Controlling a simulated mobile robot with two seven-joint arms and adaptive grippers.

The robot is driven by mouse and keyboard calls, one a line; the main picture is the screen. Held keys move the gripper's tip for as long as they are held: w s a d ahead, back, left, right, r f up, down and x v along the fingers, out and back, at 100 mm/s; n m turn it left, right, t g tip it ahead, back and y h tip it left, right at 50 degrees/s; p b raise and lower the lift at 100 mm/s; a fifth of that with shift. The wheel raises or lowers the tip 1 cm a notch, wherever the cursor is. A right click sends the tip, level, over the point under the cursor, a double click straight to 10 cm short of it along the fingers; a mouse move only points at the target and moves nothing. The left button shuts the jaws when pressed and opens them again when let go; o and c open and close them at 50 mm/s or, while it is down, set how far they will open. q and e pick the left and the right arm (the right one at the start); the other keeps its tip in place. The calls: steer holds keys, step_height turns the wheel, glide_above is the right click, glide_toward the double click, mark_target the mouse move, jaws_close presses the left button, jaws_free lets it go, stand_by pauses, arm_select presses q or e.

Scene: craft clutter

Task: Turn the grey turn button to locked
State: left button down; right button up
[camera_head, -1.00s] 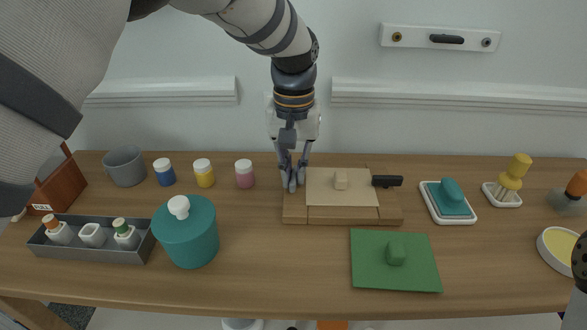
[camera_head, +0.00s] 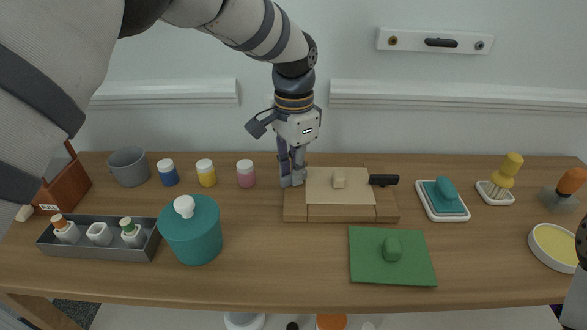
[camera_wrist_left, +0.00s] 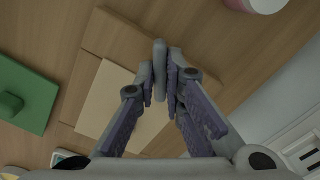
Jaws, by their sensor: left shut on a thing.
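The grey turn button (camera_wrist_left: 160,62) shows in the left wrist view as a narrow, rounded bar between the fingertips. My left gripper (camera_wrist_left: 162,85) is shut on it. In the head view, my left gripper (camera_head: 291,182) reaches down to the left end of the wooden board (camera_head: 345,214) and hides most or all of the button there. I cannot tell whether the button overlaps the panel's edge. My right gripper is not in view.
A black handle (camera_head: 384,180) sticks out at the board's right. Paint jars, including a pink one (camera_head: 245,173), stand to the left, with a teal pot (camera_head: 193,238) nearer. A green mat with a knob (camera_head: 366,271) lies in front. Bare table separates pot and mat.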

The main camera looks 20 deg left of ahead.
arm_select(q)
steer(key=m, duration=0.6)
steer(key=shift+m, duration=0.4)
stand_by(0.4)
steer(key=c, duration=1.7)
jaws_free()
step_height(320, 180, up, 12)
steer(key=shift+f, duration=0.1)
